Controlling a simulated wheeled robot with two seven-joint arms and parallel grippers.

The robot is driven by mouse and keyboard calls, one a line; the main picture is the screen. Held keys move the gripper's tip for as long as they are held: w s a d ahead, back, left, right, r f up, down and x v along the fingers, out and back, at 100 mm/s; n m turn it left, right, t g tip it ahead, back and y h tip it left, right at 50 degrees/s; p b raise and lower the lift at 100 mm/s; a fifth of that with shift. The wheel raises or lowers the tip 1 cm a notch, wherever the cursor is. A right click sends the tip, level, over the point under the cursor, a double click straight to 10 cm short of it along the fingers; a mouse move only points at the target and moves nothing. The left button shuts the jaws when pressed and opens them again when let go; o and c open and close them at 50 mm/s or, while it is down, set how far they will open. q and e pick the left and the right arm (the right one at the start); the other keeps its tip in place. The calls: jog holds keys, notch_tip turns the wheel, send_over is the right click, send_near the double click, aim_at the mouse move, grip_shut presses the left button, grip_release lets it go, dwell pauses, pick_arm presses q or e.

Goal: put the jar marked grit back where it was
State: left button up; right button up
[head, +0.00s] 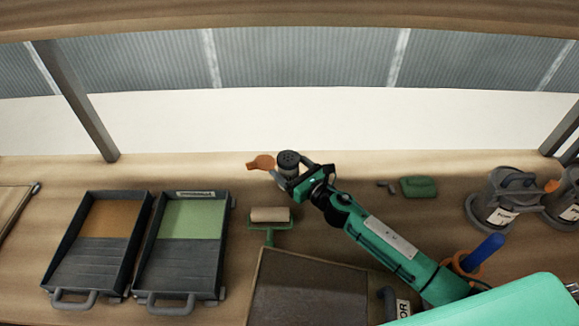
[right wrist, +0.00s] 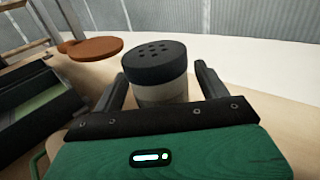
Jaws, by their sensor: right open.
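A jar (head: 289,158) with a black perforated lid and a pale body stands on the bench near its back edge. Its lid (right wrist: 155,60) fills the middle of the right wrist view, and no marking is readable on it. My right gripper (head: 299,177) is open around the jar, with one finger on each side. In the right wrist view a gap shows between the right finger and the jar; the left finger is close to its side. My left gripper is not in view.
An orange disc-shaped thing (head: 261,162) is just left of the jar. Two paint trays (head: 146,245), a roller (head: 270,215) and a dark framed board (head: 310,290) lie nearer. A green block (head: 419,187) and grey canisters (head: 497,200) are right. The back strip is mostly clear.

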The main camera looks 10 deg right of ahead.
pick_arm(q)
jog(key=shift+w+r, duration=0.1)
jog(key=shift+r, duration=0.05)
pick_arm(e)
jog(key=shift+r, duration=0.1)
jog(key=b+v, duration=0.2)
jog(key=v, duration=0.9)
jog(key=shift+s+d, duration=0.15)
jog(key=shift+s, duration=0.15)
jog(key=shift+s+d+r+b, duration=0.1)
jog(key=shift+s+b, duration=0.05)
jog(key=shift+b, duration=0.15)
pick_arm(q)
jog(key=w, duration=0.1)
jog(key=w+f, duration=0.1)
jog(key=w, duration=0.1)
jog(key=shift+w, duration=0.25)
